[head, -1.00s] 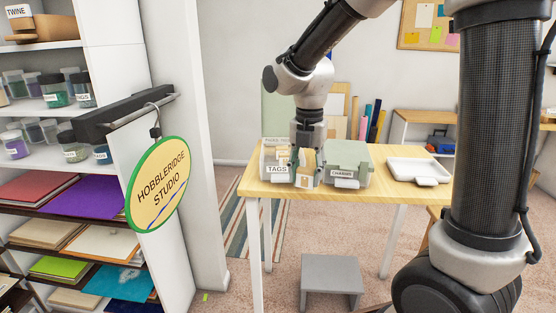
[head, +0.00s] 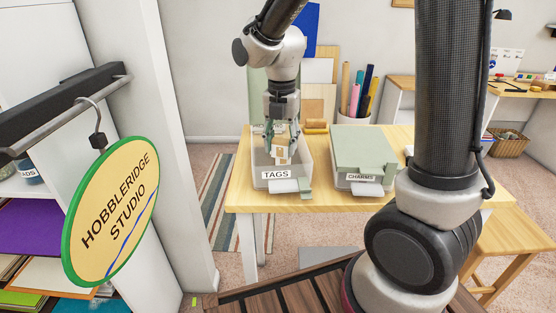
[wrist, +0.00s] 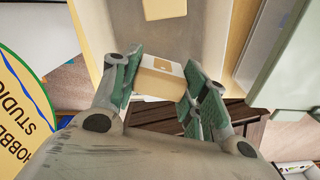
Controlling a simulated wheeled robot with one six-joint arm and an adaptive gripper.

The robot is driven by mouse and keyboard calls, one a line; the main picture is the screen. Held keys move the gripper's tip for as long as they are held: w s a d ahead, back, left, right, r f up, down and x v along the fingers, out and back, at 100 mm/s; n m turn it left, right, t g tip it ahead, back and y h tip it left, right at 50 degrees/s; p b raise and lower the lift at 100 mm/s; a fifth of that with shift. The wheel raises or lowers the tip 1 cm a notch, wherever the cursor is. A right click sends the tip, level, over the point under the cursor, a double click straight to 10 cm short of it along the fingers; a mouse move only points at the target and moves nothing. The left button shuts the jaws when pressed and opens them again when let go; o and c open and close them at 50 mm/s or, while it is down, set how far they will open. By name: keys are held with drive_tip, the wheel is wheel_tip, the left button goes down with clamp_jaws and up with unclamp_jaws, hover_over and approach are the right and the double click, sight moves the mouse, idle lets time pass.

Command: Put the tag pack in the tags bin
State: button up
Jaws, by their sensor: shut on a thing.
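My gripper (head: 280,140) points down over the open TAGS bin (head: 276,175), a pale see-through box on the wooden table. It is shut on the tag pack (head: 284,154), a small tan block with a pale label. In the wrist view the pack (wrist: 160,78) sits between the green-padded fingers, over the bin's opening. The pack is within the bin's outline in the head view; its exact height against the rim is hard to tell. Another tan piece (wrist: 165,8) lies in the bin at the top of the wrist view.
The CHARMS bin (head: 363,178), with a grey-green lid, stands just right of the TAGS bin. A tan roll-like item (head: 316,126) lies behind. The round studio sign (head: 112,212) hangs from a bar at left. Bare table shows between the bins.

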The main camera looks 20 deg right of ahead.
wheel_tip(320, 180, down, 7)
drive_tip(key=shift+r, duration=0.2)
drive_tip(key=shift+f, duration=0.15)
drive_tip(key=o, duration=0.8)
drive_tip(key=shift+o, duration=0.2)
